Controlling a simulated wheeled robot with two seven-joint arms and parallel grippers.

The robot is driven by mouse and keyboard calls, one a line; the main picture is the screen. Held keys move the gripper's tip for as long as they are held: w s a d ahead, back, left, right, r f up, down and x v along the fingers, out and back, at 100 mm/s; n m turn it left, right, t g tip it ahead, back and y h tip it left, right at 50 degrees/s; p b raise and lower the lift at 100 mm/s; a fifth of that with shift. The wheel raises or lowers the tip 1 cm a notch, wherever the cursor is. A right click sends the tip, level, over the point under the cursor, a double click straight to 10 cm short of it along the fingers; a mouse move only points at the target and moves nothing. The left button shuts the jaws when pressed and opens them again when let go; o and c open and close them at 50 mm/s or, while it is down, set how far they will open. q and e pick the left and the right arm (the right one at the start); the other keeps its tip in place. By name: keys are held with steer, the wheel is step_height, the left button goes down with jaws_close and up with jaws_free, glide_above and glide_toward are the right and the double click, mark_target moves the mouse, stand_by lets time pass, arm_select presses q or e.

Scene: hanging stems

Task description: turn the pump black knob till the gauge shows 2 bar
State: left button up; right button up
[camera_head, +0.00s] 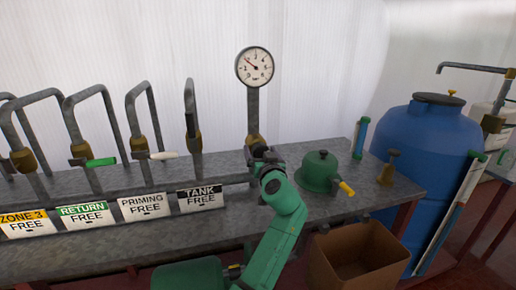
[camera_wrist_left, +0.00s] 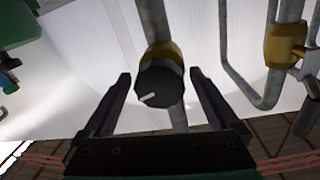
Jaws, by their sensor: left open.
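The round white gauge (camera_head: 255,67) stands on a grey pipe at the back of the bench. My left gripper (camera_wrist_left: 159,74) is open, one finger on each side of the knob, with small gaps showing. In the head view my left gripper (camera_head: 262,153) is at the foot of the gauge pipe and hides the knob. My right gripper is not in view.
Several bent pipes with brass valves and labels such as the TANK label (camera_head: 200,198) line the left. A green domed housing (camera_head: 319,170) with a yellow handle stands close on the right.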

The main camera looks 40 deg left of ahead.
arm_select(q)
steer(key=shift+s+d+r, duration=0.15)
steer(key=shift+d, duration=0.2)
steer(key=c, duration=0.4)
steer(key=shift+s, duration=0.1)
steer(key=c, duration=0.9)
steer(key=shift+r+m, duration=0.1)
steer(key=shift+m, duration=1)
steer(key=o, duration=1.2)
steer(key=shift+c, duration=0.2)
steer(key=shift+o, duration=0.7)
steer(key=shift+w+a+f, duration=0.2)
steer(key=shift+f, duration=0.05)
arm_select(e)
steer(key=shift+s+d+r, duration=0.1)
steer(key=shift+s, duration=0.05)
